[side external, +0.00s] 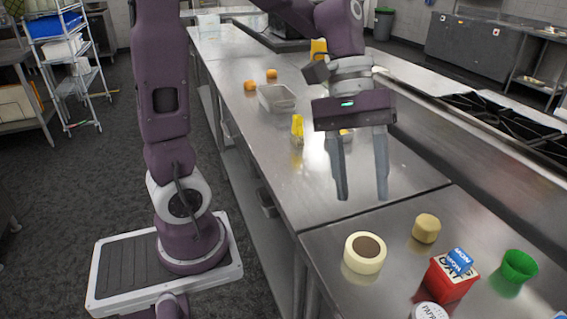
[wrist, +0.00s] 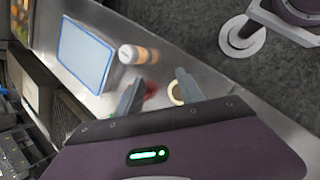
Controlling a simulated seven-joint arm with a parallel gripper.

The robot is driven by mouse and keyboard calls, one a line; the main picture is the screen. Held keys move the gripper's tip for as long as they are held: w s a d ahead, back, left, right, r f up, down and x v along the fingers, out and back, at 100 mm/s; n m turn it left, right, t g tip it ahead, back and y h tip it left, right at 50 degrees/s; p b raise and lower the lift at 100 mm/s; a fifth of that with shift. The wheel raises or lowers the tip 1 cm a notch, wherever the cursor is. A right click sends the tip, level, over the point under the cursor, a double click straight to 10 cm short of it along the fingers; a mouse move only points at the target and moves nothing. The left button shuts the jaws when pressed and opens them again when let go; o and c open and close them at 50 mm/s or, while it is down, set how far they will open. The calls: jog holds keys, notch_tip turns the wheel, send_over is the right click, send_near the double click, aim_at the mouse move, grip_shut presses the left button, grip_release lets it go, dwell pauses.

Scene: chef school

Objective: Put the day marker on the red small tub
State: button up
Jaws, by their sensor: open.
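The red small tub (side external: 450,282) stands on the near part of the steel counter, with a white label lettered OAT. The blue day marker (side external: 460,261), lettered MON, is tilted and overlaps the tub's top; it appears to rest on it, though its underside contact is hidden. My gripper (side external: 362,195) is open and empty, pointing down above the counter, behind and left of the tub and apart from it. In the wrist view its fingers (wrist: 158,84) are spread, with a small red shape (wrist: 151,90) partly hidden behind one. I cannot make out the marker there.
A cream tape roll (side external: 365,254), a tan cylinder (side external: 426,229), a green cup (side external: 519,266) and a white-topped jar (side external: 429,311) surround the tub. A clear container (side external: 276,98) and a yellow item (side external: 297,129) stand farther back. The counter below my gripper is clear.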

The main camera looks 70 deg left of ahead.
jog(key=s+a+r+m+t+y, duration=0.1)
jog(key=s+a+m+t+y, duration=0.4)
jog(key=s+m, duration=0.3)
jog(key=s+a+t, duration=0.1)
jog(key=s, duration=0.2)
jog(key=shift+a+r+y, duration=0.15)
jog(key=shift+r+y, duration=0.1)
jog(key=shift+y, duration=0.05)
